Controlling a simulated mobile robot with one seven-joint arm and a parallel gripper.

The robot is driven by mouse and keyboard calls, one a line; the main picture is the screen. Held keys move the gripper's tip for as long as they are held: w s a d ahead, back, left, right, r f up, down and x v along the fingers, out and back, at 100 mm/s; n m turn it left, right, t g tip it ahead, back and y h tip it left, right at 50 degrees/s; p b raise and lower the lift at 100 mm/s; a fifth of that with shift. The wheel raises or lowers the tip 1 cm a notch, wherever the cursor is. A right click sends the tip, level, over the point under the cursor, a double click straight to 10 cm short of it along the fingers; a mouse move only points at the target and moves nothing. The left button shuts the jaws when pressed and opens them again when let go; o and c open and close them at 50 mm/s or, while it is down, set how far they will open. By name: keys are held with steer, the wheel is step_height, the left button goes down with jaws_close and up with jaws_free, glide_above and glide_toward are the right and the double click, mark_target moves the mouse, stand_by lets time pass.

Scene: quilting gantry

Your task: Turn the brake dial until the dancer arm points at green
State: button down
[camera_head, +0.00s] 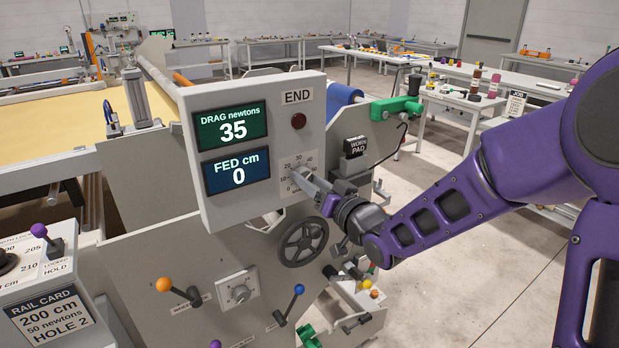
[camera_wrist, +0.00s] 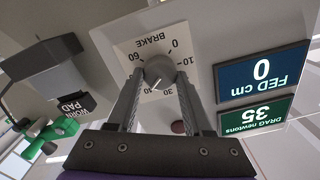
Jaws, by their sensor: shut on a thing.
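The brake dial (camera_wrist: 158,72) is a round grey knob on a white scale plate marked BRAKE, upside down in the wrist view. My gripper (camera_wrist: 158,82) is shut on the dial, with one finger at each side of the knob. In the head view my gripper (camera_head: 304,181) reaches the scale plate (camera_head: 299,165) on the grey control box, and its fingers hide most of the dial. The exact reading of the dial is unclear. I cannot make out the dancer arm or its green mark in either view.
The control box has a green display (camera_head: 232,128) reading drag 35 newtons and a blue display (camera_head: 237,173) reading fed 0 cm. A handwheel (camera_head: 303,241) is below. The worn pad block (camera_head: 355,147) is close beside my gripper.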

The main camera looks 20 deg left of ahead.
steer(key=shift+m, duration=0.6)
steer(key=shift+c, duration=1.5)
jaws_free()
